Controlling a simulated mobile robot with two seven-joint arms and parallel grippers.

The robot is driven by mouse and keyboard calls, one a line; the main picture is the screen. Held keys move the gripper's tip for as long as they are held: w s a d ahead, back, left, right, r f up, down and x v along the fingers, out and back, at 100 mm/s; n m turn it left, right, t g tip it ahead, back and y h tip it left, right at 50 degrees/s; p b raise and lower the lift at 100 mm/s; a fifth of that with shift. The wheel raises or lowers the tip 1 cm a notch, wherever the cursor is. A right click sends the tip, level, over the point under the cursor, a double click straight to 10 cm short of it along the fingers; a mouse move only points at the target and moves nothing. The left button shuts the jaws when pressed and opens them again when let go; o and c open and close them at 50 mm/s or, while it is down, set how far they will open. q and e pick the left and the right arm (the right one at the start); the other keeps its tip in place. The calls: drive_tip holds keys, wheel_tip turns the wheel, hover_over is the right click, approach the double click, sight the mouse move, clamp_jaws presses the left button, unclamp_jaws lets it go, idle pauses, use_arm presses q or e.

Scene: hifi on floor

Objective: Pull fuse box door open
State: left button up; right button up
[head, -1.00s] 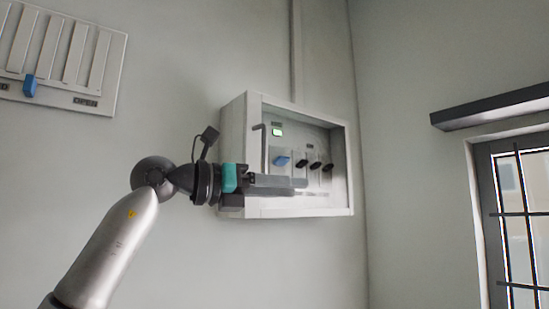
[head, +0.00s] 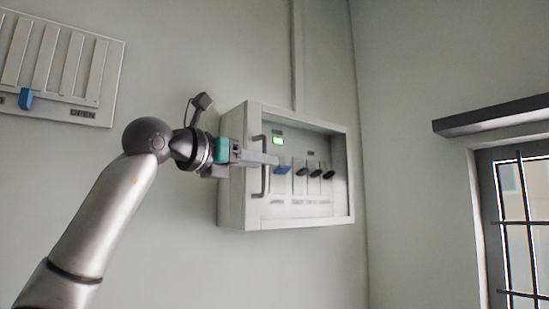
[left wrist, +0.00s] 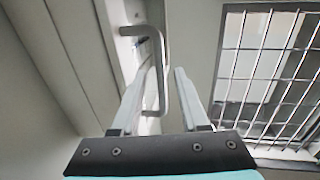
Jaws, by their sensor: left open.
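The fuse box (head: 233,203) is a light grey cabinet on the wall, in the middle of the head view. Its door (head: 300,222) has a clear window and looks shut. The grey bar handle (head: 264,186) stands upright at the door's left edge; it also shows in the left wrist view (left wrist: 162,88). My left gripper (head: 273,159) is open in front of the door at the handle's height. In the left wrist view, the handle's bar appears between the two open fingers (left wrist: 165,68); contact cannot be told. My right gripper is not in view.
Behind the window are a blue switch (head: 282,170), several black switches and a green light (head: 278,141). A wall panel (head: 60,65) with a blue slider hangs at upper left. A barred window (head: 518,215) and dark ledge (head: 490,115) are at right.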

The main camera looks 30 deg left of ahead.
use_arm(q)
drive_tip(key=w, duration=0.2)
drive_tip(key=w+d+p, duration=0.1)
drive_tip(key=w, duration=0.2)
clamp_jaws()
idle(0.3)
idle(1.0)
